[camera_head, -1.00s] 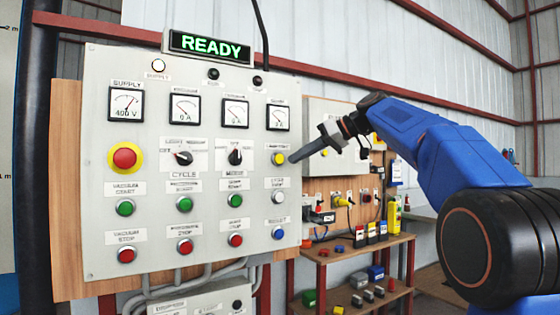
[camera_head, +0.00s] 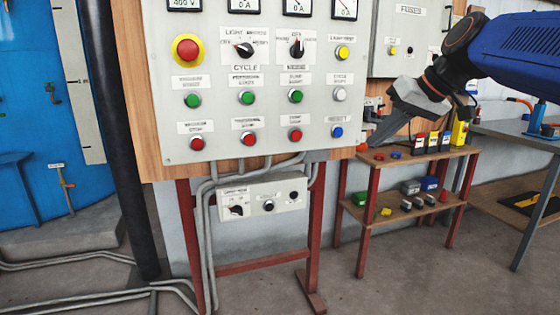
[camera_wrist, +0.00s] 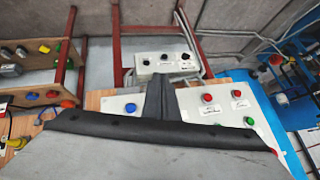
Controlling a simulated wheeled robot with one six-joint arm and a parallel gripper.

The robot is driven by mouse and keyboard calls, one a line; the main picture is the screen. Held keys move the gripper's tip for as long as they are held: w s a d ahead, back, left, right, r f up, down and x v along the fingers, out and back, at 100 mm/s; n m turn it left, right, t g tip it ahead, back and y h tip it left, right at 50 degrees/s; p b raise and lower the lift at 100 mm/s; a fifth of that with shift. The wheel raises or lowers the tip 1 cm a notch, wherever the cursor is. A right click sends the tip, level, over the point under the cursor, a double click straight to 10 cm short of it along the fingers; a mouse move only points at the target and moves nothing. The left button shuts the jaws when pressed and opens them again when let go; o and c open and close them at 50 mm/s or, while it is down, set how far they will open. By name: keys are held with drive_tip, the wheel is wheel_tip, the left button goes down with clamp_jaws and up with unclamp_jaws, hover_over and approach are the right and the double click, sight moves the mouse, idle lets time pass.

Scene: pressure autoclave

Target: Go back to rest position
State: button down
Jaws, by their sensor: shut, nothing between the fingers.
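My gripper (camera_head: 374,142) is shut and empty at the right of the head view. It points down and to the left, in front of the gap between the control panel (camera_head: 220,140) and the shelf behind it. It looks apart from the panel. In the wrist view the shut fingers (camera_wrist: 166,85) stick up over the lower part of the panel, which shows upside down. My blue arm reaches in from the upper right of the head view.
A wooden shelf rack (camera_head: 405,158) with several small parts stands right of the panel. A small switch box (camera_head: 262,200) hangs below the panel. A grey table (camera_head: 520,135) stands at far right. Conduits run along the floor at left; the floor in front is clear.

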drive_tip(key=s+d+f+m+h, duration=0.1)
drive_tip(key=s+d+f+h, duration=0.1)
drive_tip(key=s+f, duration=1)
drive_tip(key=s+d+f+m+g+h, duration=0.1)
drive_tip(key=s+d+f+m+h, duration=0.1)
drive_tip(key=s+f, duration=1)
wheel_tip(320, 180, down, 7)
drive_tip(key=shift+s+d+h, duration=0.35)
drive_tip(key=shift+d+h, duration=0.25)
drive_tip(key=shift+d, duration=0.4)
